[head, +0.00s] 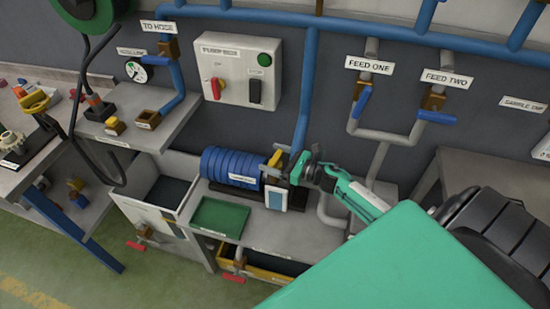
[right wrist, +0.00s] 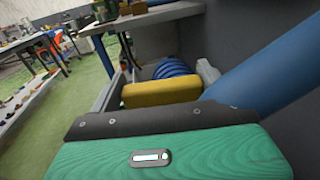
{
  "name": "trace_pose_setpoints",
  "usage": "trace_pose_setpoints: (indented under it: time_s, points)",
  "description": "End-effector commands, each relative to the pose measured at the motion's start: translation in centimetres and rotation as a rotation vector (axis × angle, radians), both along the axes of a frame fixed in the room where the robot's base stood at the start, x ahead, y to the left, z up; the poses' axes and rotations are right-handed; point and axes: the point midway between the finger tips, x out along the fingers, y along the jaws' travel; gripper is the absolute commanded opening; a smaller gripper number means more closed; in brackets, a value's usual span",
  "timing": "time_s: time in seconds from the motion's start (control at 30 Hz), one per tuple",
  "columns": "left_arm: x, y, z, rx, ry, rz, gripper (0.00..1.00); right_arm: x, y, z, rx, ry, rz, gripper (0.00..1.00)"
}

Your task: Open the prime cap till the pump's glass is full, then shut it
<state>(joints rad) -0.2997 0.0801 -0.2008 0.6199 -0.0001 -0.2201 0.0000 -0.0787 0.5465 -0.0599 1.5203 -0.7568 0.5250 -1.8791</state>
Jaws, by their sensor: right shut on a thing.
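The pump has a ribbed blue motor (head: 228,167) and stands on the grey bench. Its glass (head: 273,198), a small white-framed pane that looks pale blue, faces front; I cannot tell its level. The prime cap (head: 277,158), a yellowish handle, is on top of the pump. My right gripper (head: 301,168) reaches it from the right and is shut on it; the fingertips are partly hidden. In the right wrist view a yellow bar (right wrist: 160,92), apparently the cap's handle, lies just beyond the dark gripper edge. My left gripper is not in view.
A blue pipe (head: 303,90) rises behind the pump. A green tray (head: 217,217) lies on the bench front left. A switch box (head: 238,70) hangs on the wall above. Feed pipes with blue-handled valves (head: 363,101) are to the right. An open grey tank (head: 160,190) is left.

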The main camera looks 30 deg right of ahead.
Motion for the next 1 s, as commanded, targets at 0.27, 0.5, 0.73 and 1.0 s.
trace_pose_setpoints:
  time_s: [0.27,0.5,0.73,1.0]
  points:
    - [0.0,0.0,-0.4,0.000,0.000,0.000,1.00,-0.1,0.1,0.0,0.002,-0.002,-0.091,0.59]
    - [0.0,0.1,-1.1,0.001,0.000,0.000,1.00,-0.1,0.1,-0.1,0.005,-0.001,-0.278,0.59]
    - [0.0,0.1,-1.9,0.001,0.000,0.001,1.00,0.0,0.1,-0.1,0.006,-0.002,-0.497,0.59]
    - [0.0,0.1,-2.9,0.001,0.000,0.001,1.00,0.0,0.1,-0.1,0.006,-0.002,-0.754,0.59]
